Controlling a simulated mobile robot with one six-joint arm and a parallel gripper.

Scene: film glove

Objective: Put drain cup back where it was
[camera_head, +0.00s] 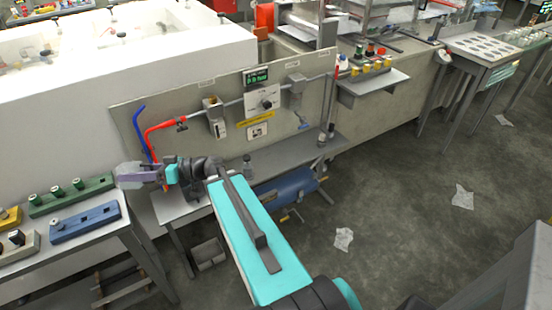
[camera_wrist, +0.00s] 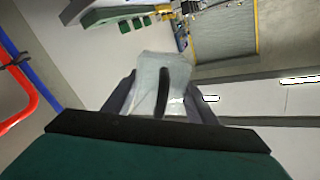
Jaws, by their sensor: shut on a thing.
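The drain cup is a pale, translucent cup with a dark curved strip on it, held between the two fingers in the wrist view (camera_wrist: 146,78). In the head view the cup (camera_head: 127,170) is small at the arm's far end. The fingers are also visible on both sides of the cup in the wrist view (camera_wrist: 162,88). The inside of the cup cannot be made out.
A red hose (camera_head: 160,128) and a blue hose (camera_head: 139,125) hang on the panel (camera_head: 230,125) close to my gripper. A green block (camera_head: 72,195) and a blue block (camera_head: 86,222) lie on the left bench. A grey shelf (camera_head: 290,152) runs below the panel with small bottles on it.

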